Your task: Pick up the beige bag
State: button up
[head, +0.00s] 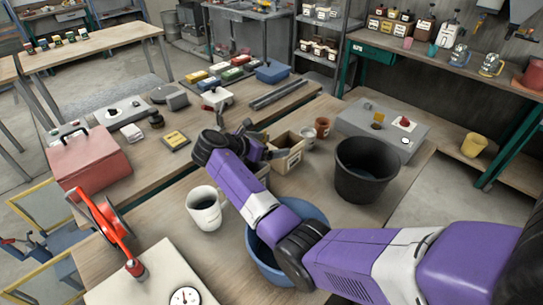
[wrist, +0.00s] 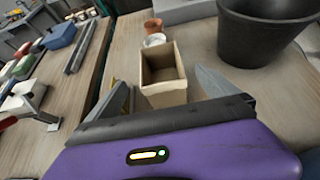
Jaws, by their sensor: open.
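The beige bag (head: 286,152) is an upright, open-topped box-like bag on the wooden table, just beyond my gripper in the head view. In the wrist view the bag (wrist: 164,96) stands between the two grey fingers, its open top facing up and its inside looking empty. My gripper (wrist: 168,98) is open, with one finger on each side of the bag. I cannot tell whether either finger touches it. In the head view my gripper (head: 262,145) partly hides the bag's left side.
A small white cup (head: 307,137) and a terracotta pot (head: 322,127) stand close behind the bag. A large black bucket (head: 366,170) is to the right. A white mug (head: 204,209) and a blue basin (head: 262,262) are near my arm. A grey case (head: 350,121) lies behind.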

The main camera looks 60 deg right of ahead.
aim_at(284, 144)
jog(key=shift+x, duration=1.8)
jog(key=b+x, duration=0.4)
jog(key=shift+s+d+f, duration=0.1)
jog(key=shift+d+f, duration=0.1)
jog(key=shift+f, duration=0.05)
jog(key=shift+c, duration=0.2)
grip_shut()
